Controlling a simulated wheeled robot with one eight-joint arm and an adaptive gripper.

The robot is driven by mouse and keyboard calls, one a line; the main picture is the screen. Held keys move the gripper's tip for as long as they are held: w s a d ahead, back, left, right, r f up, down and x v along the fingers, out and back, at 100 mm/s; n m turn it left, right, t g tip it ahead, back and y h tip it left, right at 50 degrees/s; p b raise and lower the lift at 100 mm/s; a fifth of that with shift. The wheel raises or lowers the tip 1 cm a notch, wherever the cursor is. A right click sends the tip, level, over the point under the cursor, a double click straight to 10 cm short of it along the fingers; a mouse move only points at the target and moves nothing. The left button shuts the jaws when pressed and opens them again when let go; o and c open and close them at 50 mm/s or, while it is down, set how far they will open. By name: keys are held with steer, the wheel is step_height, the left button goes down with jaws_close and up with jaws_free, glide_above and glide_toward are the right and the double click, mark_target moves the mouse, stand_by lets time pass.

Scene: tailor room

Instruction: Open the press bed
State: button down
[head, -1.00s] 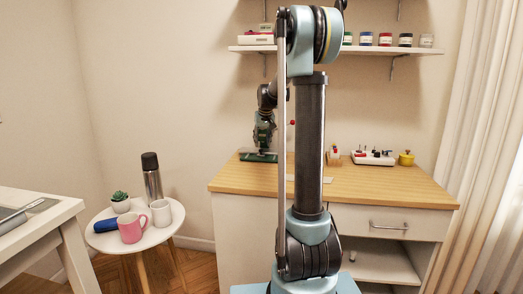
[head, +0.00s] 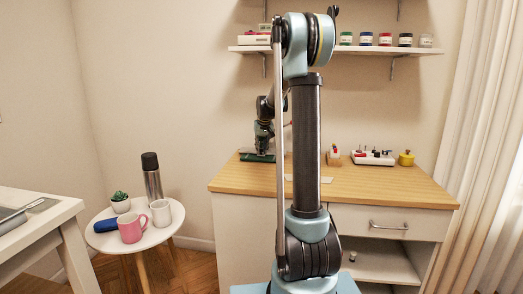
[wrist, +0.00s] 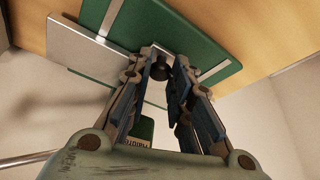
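The press shows as a green base (head: 257,157) on the left part of the wooden cabinet top, partly hidden by my gripper and arm. In the wrist view, a green panel (wrist: 185,35) and a pale flat plate (wrist: 88,48) lie beyond the fingers. My gripper (wrist: 167,65) is open, its fingertips on either side of a dark round knob (wrist: 160,70). I cannot tell whether they touch it. In the head view my gripper (head: 264,150) is low at the press. A green lettered part (wrist: 143,130) shows between the fingers.
On the cabinet top (head: 400,188), a white tray of small items (head: 373,157) and a yellow pot (head: 406,158) stand at the right. A shelf with jars (head: 405,40) hangs above. A round table (head: 150,240) with mugs and a flask stands left.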

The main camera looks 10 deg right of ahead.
steer(key=shift+s+a, duration=0.35)
steer(key=shift+s, duration=0.7)
steer(key=shift+s+a, duration=0.3)
steer(key=shift+s, duration=0.75)
steer(key=shift+s+a, duration=0.35)
steer(key=shift+s, duration=0.7)
steer(key=c, duration=1.4)
jaws_free()
steer(key=shift+c, duration=0.2)
steer(key=shift+r, duration=0.15)
steer(key=v, duration=1.1)
steer(key=shift+s+r, duration=0.2)
steer(key=shift+r, duration=0.1)
